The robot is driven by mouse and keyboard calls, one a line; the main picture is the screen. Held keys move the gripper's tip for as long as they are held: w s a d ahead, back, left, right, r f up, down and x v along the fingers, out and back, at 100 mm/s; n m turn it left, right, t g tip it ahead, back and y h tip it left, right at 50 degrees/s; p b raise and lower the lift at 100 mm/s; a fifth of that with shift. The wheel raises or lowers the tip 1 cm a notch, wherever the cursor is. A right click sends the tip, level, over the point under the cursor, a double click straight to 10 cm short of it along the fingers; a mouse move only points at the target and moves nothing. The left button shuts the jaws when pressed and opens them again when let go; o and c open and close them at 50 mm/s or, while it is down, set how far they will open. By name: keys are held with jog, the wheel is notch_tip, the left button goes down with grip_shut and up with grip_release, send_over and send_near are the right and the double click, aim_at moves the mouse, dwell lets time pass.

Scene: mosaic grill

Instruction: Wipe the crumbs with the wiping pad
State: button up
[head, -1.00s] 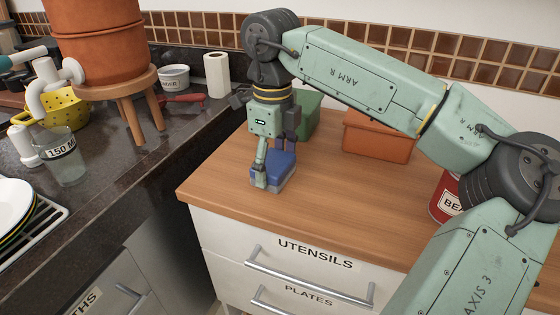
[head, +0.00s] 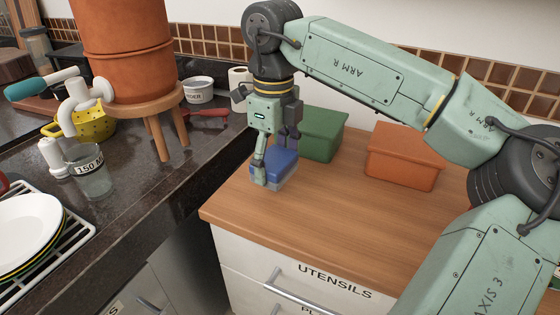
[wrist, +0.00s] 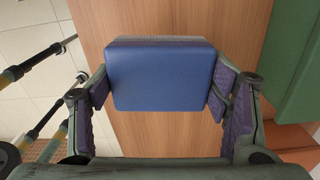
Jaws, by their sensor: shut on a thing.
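The wiping pad, blue on top with a grey lower layer, is at the left end of the wooden counter in the head view (head: 286,160). It also shows in the wrist view (wrist: 160,75), between my two fingers. My gripper (head: 272,168) is shut on the pad, one finger on each side, pointing down. The pad is at or just above the wood; I cannot tell whether it touches. I can make out no crumbs in either view. The wood under the pad is hidden.
A green bin (head: 322,135) stands just behind the pad, and an orange bin (head: 404,158) is farther right. The wooden counter (head: 340,195) is clear in front of them. A dark counter with a stool (head: 140,95), a glass (head: 92,172) and plates (head: 28,232) lies left.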

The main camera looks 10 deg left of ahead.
jog(key=shift+r+p, duration=0.9)
jog(key=shift+r, duration=0.65)
